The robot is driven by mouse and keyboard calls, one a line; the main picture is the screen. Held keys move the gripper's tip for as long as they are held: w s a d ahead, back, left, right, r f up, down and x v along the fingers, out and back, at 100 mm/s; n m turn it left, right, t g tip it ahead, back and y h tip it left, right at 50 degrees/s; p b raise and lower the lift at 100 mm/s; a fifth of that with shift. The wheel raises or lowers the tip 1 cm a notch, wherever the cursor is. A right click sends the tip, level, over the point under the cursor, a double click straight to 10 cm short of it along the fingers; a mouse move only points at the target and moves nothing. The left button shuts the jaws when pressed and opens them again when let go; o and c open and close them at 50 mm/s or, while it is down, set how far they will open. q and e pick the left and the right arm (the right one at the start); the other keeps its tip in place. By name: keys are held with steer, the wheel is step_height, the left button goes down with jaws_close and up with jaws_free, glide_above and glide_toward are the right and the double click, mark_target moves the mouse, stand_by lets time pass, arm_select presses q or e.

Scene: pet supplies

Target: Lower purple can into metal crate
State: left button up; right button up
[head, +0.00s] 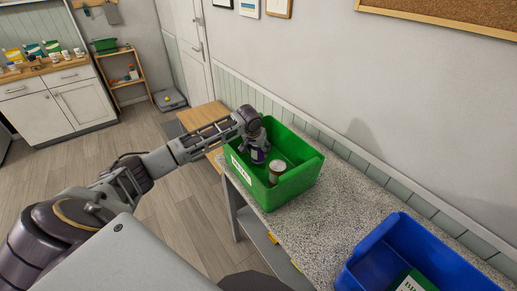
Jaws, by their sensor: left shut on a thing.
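My left gripper (256,143) is inside the left part of a green bin (300,182), shut on a purple can (259,155). The can is partly hidden by the fingers, and I cannot tell whether it touches the bin floor. A second can (277,172) with a pale top and brownish side stands in the bin, just right of the purple one. The green bin has a white label on its front and sits on the speckled counter. I see no crate that is clearly metal. My right gripper is out of view.
A blue bin (385,240) holding a green box (412,281) stands at the lower right of the counter (345,205). The counter between the bins is clear. The wall runs close behind. A wooden surface (203,115) lies left of the green bin.

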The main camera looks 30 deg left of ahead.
arm_select(q)
steer(key=shift+f, duration=1.4)
stand_by(1.6)
steer(key=o, duration=1.1)
steer(key=shift+c, duration=0.2)
steer(key=v, duration=1.2)
